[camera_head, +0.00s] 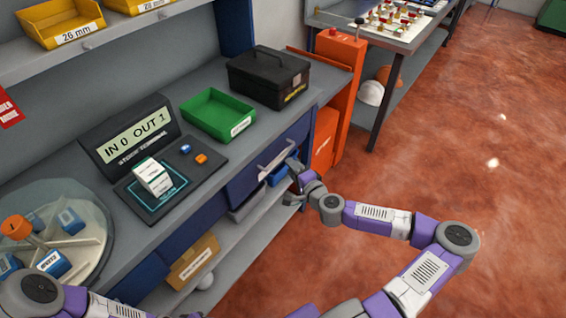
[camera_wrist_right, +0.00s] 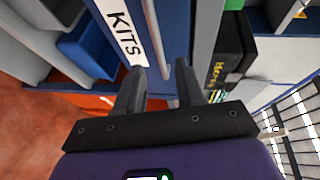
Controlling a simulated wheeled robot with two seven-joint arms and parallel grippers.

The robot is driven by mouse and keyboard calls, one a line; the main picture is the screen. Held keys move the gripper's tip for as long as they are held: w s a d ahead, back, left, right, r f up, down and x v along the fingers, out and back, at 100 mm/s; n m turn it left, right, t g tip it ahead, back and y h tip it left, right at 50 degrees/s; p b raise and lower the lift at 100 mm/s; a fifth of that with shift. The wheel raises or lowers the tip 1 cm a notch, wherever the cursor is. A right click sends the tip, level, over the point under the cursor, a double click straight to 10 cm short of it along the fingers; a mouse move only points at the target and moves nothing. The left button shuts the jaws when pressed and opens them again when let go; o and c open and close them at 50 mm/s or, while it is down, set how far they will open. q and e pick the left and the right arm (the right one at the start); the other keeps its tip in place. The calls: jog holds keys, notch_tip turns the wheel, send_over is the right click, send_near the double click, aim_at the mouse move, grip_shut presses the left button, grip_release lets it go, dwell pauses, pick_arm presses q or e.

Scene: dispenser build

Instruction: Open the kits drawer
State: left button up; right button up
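The kits drawer (camera_head: 245,186) is a dark blue front under the grey bench top, with a light bar handle (camera_head: 277,157). It looks flush with the bench. In the right wrist view the drawer front carries a white KITS label (camera_wrist_right: 123,27), and the handle (camera_wrist_right: 153,30) runs beside it. My right gripper (camera_head: 294,178) is at the drawer front. In the wrist view its two fingers (camera_wrist_right: 160,66) are apart, with the handle running between their tips; I see no finger closed on it. My left arm enters at lower left, its gripper out of frame.
On the bench are a green bin (camera_head: 217,114), a black case (camera_head: 268,76) and a display terminal (camera_head: 131,135). An orange cabinet (camera_head: 340,85) stands just beyond the drawer. A lower shelf holds a cardboard box (camera_head: 194,259). The red floor at right is clear.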

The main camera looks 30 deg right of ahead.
aim_at(281, 158)
jog(key=w, duration=0.3)
jog(key=w+f+b, duration=0.1)
jog(key=w, duration=0.2)
jog(key=shift+w+a+f, duration=0.1)
jog(key=shift+f, duration=0.05)
grip_shut()
